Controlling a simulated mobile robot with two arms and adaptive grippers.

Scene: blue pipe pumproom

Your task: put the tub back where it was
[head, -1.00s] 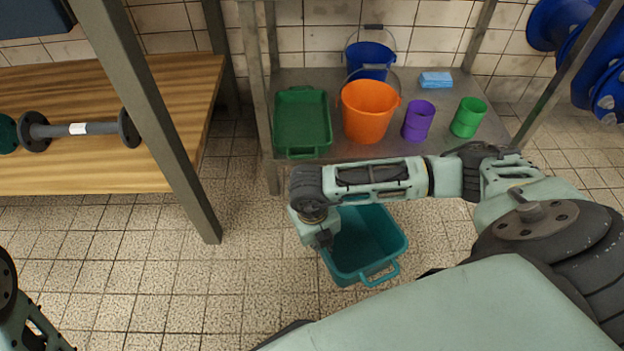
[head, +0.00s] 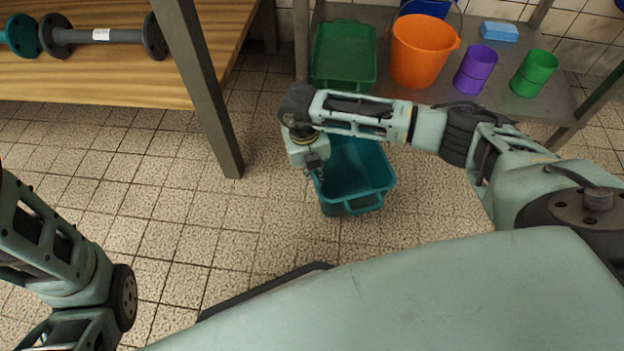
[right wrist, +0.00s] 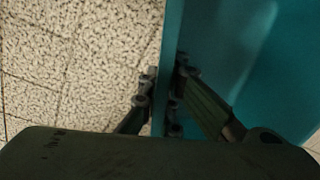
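A teal tub (head: 378,170) with a handle on its near end is below and in front of the metal shelf. My right gripper (head: 314,172) is at its left wall. In the right wrist view my right gripper's fingers (right wrist: 162,100) are on both sides of the teal tub's wall (right wrist: 172,40), closed on it. I cannot tell whether the tub touches the floor. Part of my left arm shows at the lower left of the head view; its gripper is out of view.
The metal shelf (head: 480,85) holds a green tub (head: 343,55), an orange bucket (head: 420,50), a blue bucket, a purple cup (head: 475,69), a green cup (head: 534,73) and a blue sponge (head: 499,31). A wooden bench (head: 120,85) with a flanged pipe (head: 100,35) is left. Tiled floor between is clear.

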